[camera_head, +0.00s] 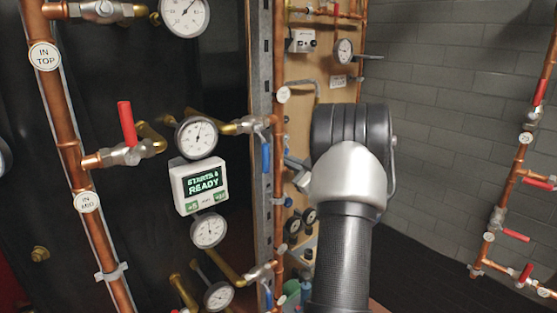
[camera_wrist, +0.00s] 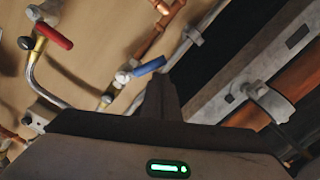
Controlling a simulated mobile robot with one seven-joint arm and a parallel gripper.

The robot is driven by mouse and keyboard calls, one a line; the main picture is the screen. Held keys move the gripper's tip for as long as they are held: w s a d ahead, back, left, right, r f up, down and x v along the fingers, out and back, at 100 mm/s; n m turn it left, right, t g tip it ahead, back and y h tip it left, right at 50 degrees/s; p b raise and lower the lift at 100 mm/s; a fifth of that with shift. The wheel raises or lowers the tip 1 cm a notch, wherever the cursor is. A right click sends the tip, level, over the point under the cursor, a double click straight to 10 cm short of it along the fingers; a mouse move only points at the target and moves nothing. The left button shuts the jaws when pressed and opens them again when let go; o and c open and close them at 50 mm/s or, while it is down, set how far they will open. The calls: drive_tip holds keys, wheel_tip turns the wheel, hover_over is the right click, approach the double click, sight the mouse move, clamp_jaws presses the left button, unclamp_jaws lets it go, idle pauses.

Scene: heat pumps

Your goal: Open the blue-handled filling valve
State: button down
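A blue valve handle (camera_wrist: 148,67) on a silver valve body (camera_wrist: 124,76) shows in the wrist view, just beyond my gripper's fingertips (camera_wrist: 160,80). The fingers stand together as one dark block, with nothing visible between them. Whether they touch the handle, I cannot tell. In the head view, one blue handle (camera_head: 265,158) hangs down from a valve beside the copper pipe, and another blue handle (camera_head: 267,295) is lower down. Which of these is the one in the wrist view, I cannot tell. My arm hides my gripper in the head view.
A red-handled valve (camera_wrist: 52,36) and bent hose lie left in the wrist view. A metal rail (camera_wrist: 240,90) and copper pipe (camera_wrist: 290,75) run close on the right.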

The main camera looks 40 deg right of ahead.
drive_tip(key=d+f, duration=0.2)
drive_tip(key=d, duration=0.1)
idle(0.4)
drive_tip(key=shift+d+r, duration=0.1)
idle(0.5)
